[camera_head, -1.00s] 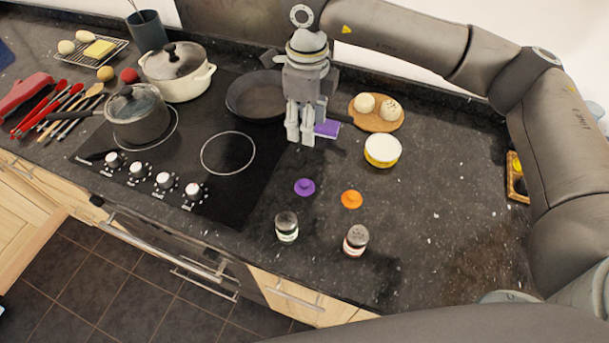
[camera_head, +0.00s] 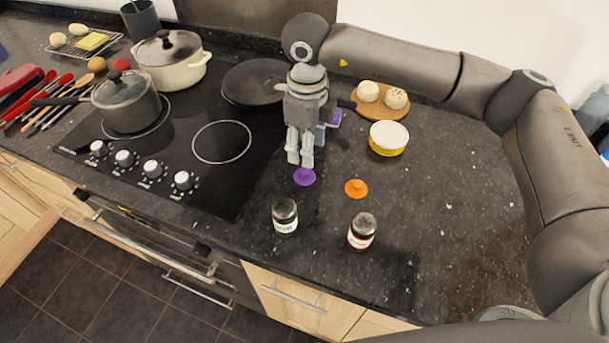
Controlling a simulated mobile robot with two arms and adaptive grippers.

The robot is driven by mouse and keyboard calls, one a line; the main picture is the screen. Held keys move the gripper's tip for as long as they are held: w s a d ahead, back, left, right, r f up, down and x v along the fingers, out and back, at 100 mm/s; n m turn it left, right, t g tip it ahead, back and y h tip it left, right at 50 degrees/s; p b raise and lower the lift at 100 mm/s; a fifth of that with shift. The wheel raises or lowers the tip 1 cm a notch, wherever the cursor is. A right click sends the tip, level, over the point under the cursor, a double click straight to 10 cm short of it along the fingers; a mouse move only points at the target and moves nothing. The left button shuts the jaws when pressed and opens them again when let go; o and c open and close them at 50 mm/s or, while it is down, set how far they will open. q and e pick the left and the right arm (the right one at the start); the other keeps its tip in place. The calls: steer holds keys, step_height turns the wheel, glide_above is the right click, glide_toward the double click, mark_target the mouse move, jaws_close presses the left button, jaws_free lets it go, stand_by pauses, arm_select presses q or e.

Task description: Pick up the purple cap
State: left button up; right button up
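The purple cap (camera_head: 304,178) lies on the dark granite counter, right of the hob, and looks round and flat. My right gripper (camera_head: 300,163) comes down from above, with its fingertips at the cap's far edge in the picture. Its two fingers show a small gap between them, and nothing is seen held. I cannot tell whether the tips touch the cap. My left gripper is not in view.
An orange cap (camera_head: 356,189) lies right of the purple one. Two dark-lidded jars (camera_head: 285,217) (camera_head: 361,232) stand nearer the front edge. A yellow-and-white tin (camera_head: 388,139) and a partly hidden purple object (camera_head: 336,118) are behind. A pan (camera_head: 252,84) stands behind the gripper.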

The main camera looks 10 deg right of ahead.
mark_target(305, 170)
step_height(305, 170, down, 3)
steer(key=shift+p, duration=0.3)
steer(key=shift+w+f+p, duration=0.1)
steer(key=shift+f+p, duration=0.4)
steer(key=shift+f, duration=0.05)
steer(key=f, duration=0.1)
steer(key=f+p, duration=0.1)
steer(key=f, duration=0.1)
steer(key=shift+w+a+f, duration=0.1)
steer(key=shift+w+f, duration=0.1)
steer(key=shift+f, duration=0.4)
steer(key=shift+c, duration=0.3)
steer(key=c, duration=0.8)
